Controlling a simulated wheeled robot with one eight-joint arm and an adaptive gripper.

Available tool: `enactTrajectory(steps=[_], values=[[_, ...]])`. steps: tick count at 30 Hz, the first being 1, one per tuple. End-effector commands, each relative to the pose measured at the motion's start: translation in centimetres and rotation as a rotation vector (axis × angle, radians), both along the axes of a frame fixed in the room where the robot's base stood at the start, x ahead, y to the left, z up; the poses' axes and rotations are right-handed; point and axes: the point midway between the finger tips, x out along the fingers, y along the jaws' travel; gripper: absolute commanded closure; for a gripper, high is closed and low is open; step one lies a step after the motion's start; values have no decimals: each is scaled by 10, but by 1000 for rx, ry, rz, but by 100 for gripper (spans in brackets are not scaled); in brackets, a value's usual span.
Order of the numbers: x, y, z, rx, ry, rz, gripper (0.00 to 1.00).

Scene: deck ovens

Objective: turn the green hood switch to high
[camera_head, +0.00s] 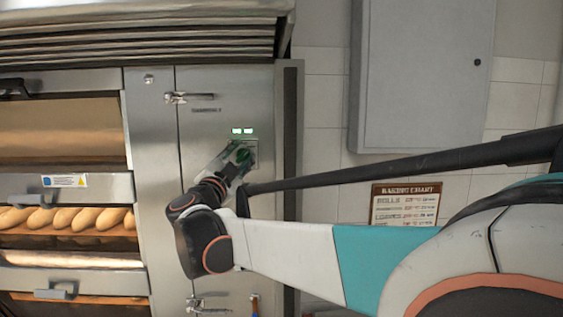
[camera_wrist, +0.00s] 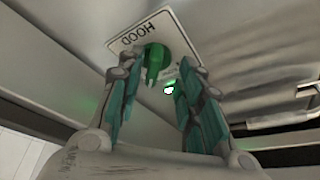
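The green hood switch (camera_wrist: 155,62) sits on a pale plate marked HOOD (camera_wrist: 128,40) in the wrist view. Its pointer end faces down in that picture, toward a small lit green-white spot (camera_wrist: 169,90). My gripper (camera_wrist: 158,82) is open, with one teal-padded finger on each side of the switch in the picture. Gaps show between the fingers and the switch, and I see no clear contact. In the head view the switch (camera_head: 244,154) is a small green patch on the oven's steel panel, partly hidden by my gripper (camera_head: 236,158).
Two lit green indicators (camera_head: 242,131) are above the switch. A latch handle (camera_head: 190,97) sticks out higher on the steel panel. Bread loaves (camera_head: 68,218) lie in the oven at left. A grey cabinet (camera_head: 425,75) and a baking chart (camera_head: 405,203) are on the tiled wall at right.

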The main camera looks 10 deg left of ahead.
Motion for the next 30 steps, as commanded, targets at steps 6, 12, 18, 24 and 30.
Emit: enactTrajectory(steps=[6, 12, 18, 24, 30], values=[[1, -1, 46, -6, -7, -3, 54], [0, 0, 77, -5, -6, -2, 69], [0, 0, 89, -4, -5, -2, 69], [0, 0, 90, -3, -3, -2, 69], [2, -2, 87, -15, -8, -1, 69]])
